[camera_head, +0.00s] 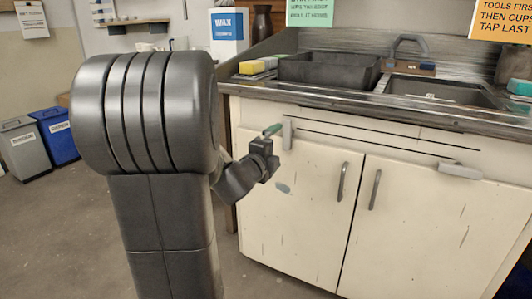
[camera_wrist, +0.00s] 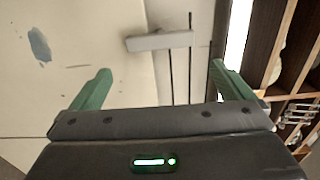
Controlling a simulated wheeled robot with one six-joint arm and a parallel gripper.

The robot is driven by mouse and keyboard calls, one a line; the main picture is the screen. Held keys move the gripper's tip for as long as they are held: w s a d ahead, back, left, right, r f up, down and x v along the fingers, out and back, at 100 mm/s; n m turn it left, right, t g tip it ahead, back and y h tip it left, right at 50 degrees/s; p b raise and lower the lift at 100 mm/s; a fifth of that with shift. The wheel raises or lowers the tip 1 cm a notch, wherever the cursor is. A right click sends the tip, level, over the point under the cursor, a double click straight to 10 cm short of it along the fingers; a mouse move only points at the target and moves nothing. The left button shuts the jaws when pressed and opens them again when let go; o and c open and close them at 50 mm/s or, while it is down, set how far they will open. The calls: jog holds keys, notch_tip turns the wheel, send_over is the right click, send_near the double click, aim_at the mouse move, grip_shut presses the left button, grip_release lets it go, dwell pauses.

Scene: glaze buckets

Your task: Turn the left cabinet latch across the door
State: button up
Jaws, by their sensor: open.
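The left cabinet latch (camera_head: 287,134) is a short pale grey bar on the cream cabinet's left side. It stands upright and overlaps the top edge of the left door (camera_head: 300,190). In the wrist view the latch (camera_wrist: 158,41) lies sideways, ahead of the gap between my fingers, crossing a dark seam. My gripper (camera_head: 272,130) is just left of the latch in the head view. In the wrist view my gripper (camera_wrist: 160,72) has its two green fingers wide apart with nothing between them. I see no contact with the latch.
The right latch (camera_head: 459,170) lies nearly level above the right door (camera_head: 420,225). Door handles (camera_head: 342,182) sit near the middle. The counter edge (camera_head: 370,112) juts above, with a dark tub (camera_head: 328,69) and a sink (camera_head: 440,92). Bins (camera_head: 55,135) stand far left.

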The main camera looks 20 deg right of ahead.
aim_at(289, 137)
jog(key=p+v, duration=0.1)
jog(key=v, duration=0.5)
dwell(0.3)
jog(key=b+x, duration=0.3)
jog(key=x, duration=1.1)
jog(key=shift+s, duration=0.1)
